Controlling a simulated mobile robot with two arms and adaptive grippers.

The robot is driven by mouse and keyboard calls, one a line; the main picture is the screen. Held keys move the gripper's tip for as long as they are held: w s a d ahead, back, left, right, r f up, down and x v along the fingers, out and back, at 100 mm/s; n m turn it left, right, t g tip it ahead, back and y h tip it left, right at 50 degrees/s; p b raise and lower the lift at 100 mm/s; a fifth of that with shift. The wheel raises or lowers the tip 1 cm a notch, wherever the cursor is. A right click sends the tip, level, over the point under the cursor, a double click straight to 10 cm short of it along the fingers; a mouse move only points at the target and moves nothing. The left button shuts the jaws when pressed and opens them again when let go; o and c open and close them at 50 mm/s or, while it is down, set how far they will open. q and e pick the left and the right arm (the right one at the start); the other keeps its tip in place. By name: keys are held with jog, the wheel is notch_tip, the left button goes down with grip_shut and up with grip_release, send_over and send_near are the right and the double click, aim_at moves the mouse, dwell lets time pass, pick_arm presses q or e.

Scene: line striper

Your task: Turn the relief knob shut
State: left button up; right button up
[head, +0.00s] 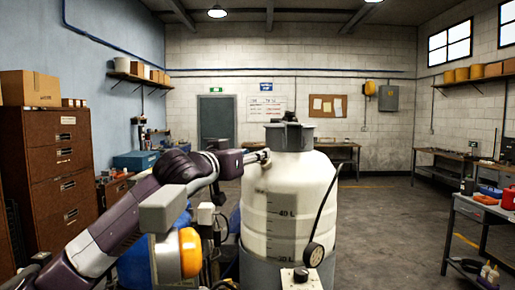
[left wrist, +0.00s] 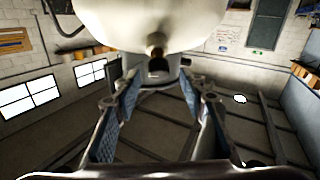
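The white tank (head: 290,200) with litre marks stands in the middle of the head view under a grey lid (head: 290,135). My left gripper (head: 264,156) reaches the tank's upper left side, just below the lid. In the left wrist view, which is upside down, the left gripper (left wrist: 160,76) is open, its two padded fingers apart with nothing between them. A small brownish knob-like part (left wrist: 157,44) juts from the tank (left wrist: 110,18) just beyond the fingertips, near the dark lid. I cannot tell for sure that it is the relief knob. My right gripper is not in view.
A black hose with a round disc (head: 314,255) hangs along the tank's right side. A small box with a dark knob (head: 300,275) sits in front. An orange lamp-like part (head: 190,252) is below my left arm. Floor to the right is clear up to a workbench (head: 480,210).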

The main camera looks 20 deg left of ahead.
pick_arm(q)
jog(key=x, duration=0.2)
jog(key=shift+w+d+f+p, duration=0.1)
jog(key=shift+w+d+p, duration=0.1)
jog(key=shift+w+p, duration=0.15)
jog(key=shift+w+d+f, duration=0.1)
jog(key=shift+w, duration=0.25)
jog(key=shift+s, duration=0.15)
grip_shut()
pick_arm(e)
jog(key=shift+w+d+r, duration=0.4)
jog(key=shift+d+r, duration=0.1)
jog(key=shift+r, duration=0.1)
